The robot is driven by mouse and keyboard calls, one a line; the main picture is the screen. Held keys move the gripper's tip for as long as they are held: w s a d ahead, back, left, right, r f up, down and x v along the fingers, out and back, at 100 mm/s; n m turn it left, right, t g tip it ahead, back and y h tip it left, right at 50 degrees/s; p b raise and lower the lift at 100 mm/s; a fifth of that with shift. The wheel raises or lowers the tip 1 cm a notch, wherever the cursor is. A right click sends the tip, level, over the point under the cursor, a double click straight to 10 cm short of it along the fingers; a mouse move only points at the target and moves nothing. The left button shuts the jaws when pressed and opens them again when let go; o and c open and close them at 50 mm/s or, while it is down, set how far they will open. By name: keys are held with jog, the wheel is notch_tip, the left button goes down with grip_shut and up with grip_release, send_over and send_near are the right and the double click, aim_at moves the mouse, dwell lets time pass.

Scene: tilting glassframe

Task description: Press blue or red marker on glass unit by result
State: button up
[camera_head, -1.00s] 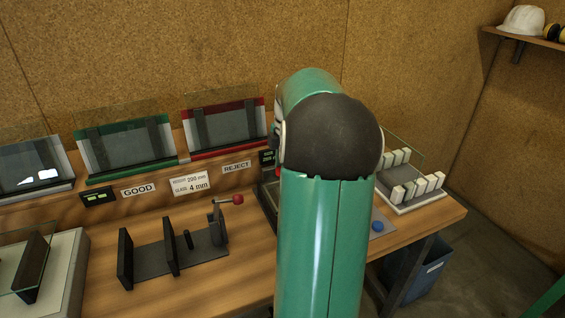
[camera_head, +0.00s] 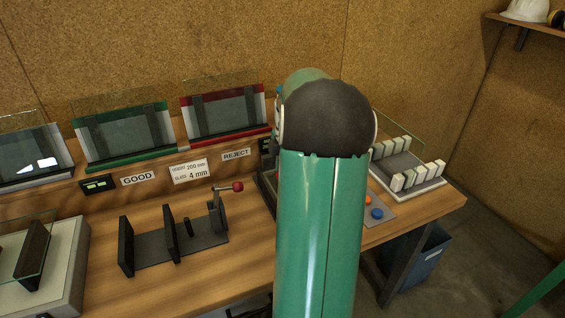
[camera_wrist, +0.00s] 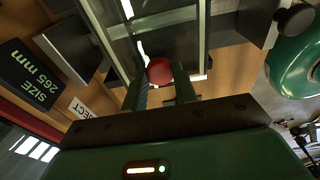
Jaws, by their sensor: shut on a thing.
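My gripper (camera_wrist: 160,88) is shut on a red round-ended marker (camera_wrist: 159,70), which shows between its fingers in the wrist view. Grey frame bars and glass (camera_wrist: 165,28) lie beyond the marker; I cannot tell whether it touches them. In the head view my green arm hides the gripper and most of this fixture (camera_head: 267,190). A blue round piece (camera_head: 377,213) and an orange-red round piece (camera_head: 367,200) sit on a grey plate right of my arm. The wrist view shows a display (camera_wrist: 32,75) reading SIZE 265 mm.
A green-edged GOOD rack (camera_head: 125,137) and a red-edged REJECT rack (camera_head: 225,112) stand at the back. A sign (camera_head: 190,172) reads 200 mm, glass 4 mm. A dark clamp with a red knob (camera_head: 237,187) is left of my arm. A tray of white blocks (camera_head: 410,175) is right.

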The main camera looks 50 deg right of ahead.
jog(key=shift+f, duration=0.35)
jog(key=o, duration=1)
jog(key=shift+r, duration=0.15)
notch_tip(320, 180, up, 14)
jog(key=s+d, duration=0.1)
jog(key=shift+d+f, duration=0.2)
jog(key=shift+f, duration=0.05)
